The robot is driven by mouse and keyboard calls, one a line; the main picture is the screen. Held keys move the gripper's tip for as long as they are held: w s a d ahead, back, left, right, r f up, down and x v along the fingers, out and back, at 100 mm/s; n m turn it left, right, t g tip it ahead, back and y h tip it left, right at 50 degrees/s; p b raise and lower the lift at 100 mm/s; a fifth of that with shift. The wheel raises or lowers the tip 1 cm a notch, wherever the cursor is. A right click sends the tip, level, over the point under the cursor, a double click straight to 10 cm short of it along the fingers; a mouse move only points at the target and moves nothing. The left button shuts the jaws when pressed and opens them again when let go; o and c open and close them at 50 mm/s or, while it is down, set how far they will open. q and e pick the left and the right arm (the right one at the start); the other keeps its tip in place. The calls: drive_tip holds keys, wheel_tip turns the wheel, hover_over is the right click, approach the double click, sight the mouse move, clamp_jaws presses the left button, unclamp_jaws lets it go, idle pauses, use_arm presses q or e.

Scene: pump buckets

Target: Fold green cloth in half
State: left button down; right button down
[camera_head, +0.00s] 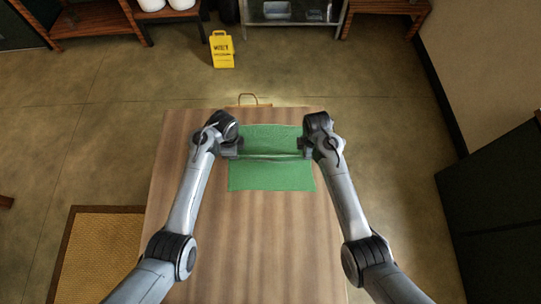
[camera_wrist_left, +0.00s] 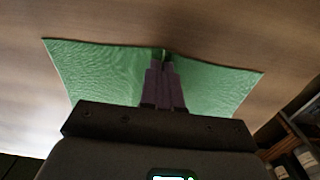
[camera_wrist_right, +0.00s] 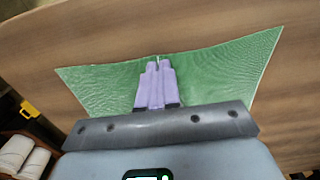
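The green cloth (camera_head: 270,178) lies spread on the wooden table, with a raised ridge or crease running across its middle between my grippers. My left gripper (camera_head: 239,150) is at the cloth's left edge, about midway along it. My right gripper (camera_head: 303,148) is at the right edge, opposite. In the left wrist view the fingers (camera_wrist_left: 163,57) are together, with the edge of the cloth (camera_wrist_left: 95,68) pinched at their tips. In the right wrist view the fingers (camera_wrist_right: 157,66) are also together on the edge of the cloth (camera_wrist_right: 215,72). The arms hide small parts of the cloth's sides.
The wooden table (camera_head: 262,240) is bare around the cloth. A yellow floor sign (camera_head: 222,50) stands on the floor beyond the table, and a tan handle-like shape (camera_head: 249,98) shows at the far edge. A brown mat (camera_head: 100,255) lies at the left.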

use_arm(q)
drive_tip(key=shift+r, duration=0.15)
use_arm(e)
drive_tip(key=shift+r, duration=0.15)
